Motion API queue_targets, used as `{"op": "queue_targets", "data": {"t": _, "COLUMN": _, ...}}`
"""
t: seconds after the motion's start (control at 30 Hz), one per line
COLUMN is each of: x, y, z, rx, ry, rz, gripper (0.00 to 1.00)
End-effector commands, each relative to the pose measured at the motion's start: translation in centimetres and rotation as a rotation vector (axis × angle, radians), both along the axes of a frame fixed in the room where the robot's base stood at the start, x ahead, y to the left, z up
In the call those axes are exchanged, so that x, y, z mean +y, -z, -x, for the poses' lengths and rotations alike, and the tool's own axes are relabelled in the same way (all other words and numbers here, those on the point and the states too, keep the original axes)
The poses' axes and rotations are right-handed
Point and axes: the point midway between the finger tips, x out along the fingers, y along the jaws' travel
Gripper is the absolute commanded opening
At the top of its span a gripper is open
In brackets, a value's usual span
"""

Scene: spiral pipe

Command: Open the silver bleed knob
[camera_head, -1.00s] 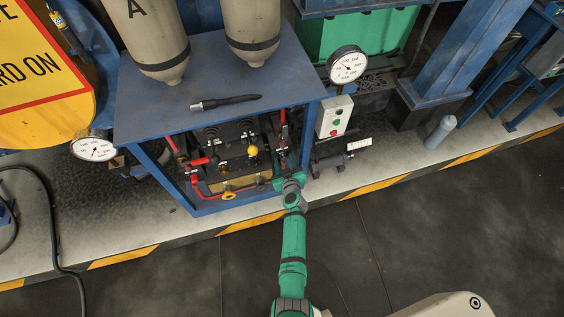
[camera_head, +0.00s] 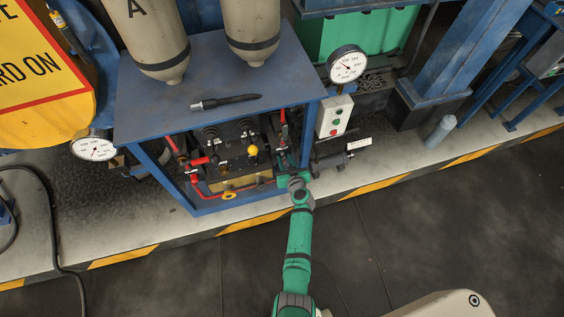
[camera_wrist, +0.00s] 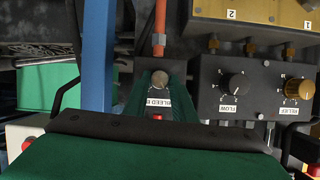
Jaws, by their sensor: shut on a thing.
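The silver bleed knob (camera_wrist: 158,80) shows in the wrist view as a small round grey knob above a white label that begins "BLEED". My gripper (camera_wrist: 158,86) has its green fingers on both sides of the knob and is shut on it. In the head view my gripper (camera_head: 283,181) reaches into the lower right front of the blue frame. The knob is hidden there by the gripper and wrist.
A black block beside the knob carries a black FLOW knob (camera_wrist: 233,84) and a brass RELIEF knob (camera_wrist: 299,89). A blue post (camera_wrist: 97,60) stands left of the fingers. A button box (camera_head: 334,117) and a gauge (camera_head: 347,64) are to the right.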

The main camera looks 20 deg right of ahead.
Motion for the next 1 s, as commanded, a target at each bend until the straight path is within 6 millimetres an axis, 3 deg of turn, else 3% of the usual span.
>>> {"op": "queue_targets", "data": {"t": 1.0, "x": -0.59, "y": 0.71, "z": 0.25, "rx": -0.025, "ry": -0.001, "rz": -0.964, "gripper": 0.01}}
